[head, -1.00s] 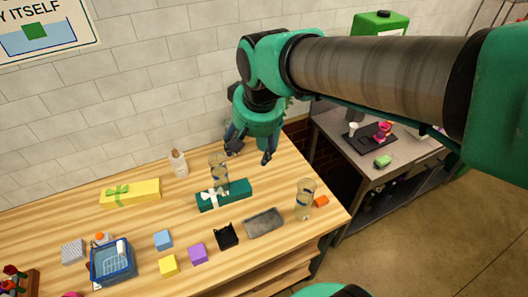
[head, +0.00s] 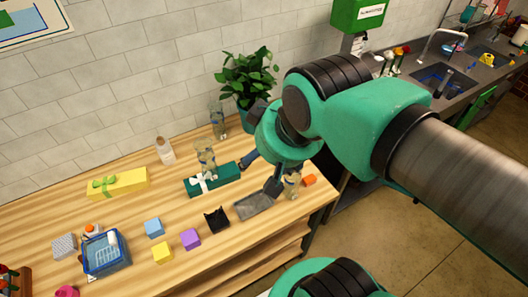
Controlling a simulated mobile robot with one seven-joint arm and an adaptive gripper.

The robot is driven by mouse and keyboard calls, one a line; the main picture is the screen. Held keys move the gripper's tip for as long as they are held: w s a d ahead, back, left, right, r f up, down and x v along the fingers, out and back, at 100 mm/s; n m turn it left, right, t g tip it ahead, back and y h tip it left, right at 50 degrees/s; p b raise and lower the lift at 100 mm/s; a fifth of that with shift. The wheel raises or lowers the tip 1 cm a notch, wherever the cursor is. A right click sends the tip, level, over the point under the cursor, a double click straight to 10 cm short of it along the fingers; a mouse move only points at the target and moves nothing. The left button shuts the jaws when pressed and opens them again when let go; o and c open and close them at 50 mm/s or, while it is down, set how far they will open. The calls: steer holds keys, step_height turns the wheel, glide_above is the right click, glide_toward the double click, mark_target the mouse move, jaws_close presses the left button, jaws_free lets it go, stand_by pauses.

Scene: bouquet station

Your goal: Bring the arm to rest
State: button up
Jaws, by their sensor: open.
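My gripper (head: 261,174) hangs over the right part of the wooden table, its fingers spread and pointing down, with nothing seen between them. One finger shows by the right end of a dark green gift box (head: 228,175) with a white bow. The other shows in front of a clear glass vase (head: 292,190) and partly covers it. I cannot tell whether the fingers touch anything. My arm reaches in from the right and hides part of the table's back right corner.
The wooden table (head: 120,210) holds a second glass vase (head: 206,158), a third by the wall (head: 218,122), a bottle (head: 164,151), a yellow gift box (head: 130,183), a grey tray (head: 253,206), a blue basket (head: 104,268) and small blocks. A potted plant (head: 247,72) stands behind.

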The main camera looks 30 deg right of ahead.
steer(key=shift+f, duration=0.1)
step_height(320, 180, down, 12)
steer(key=b, duration=1.2)
steer(key=shift+r, duration=0.2)
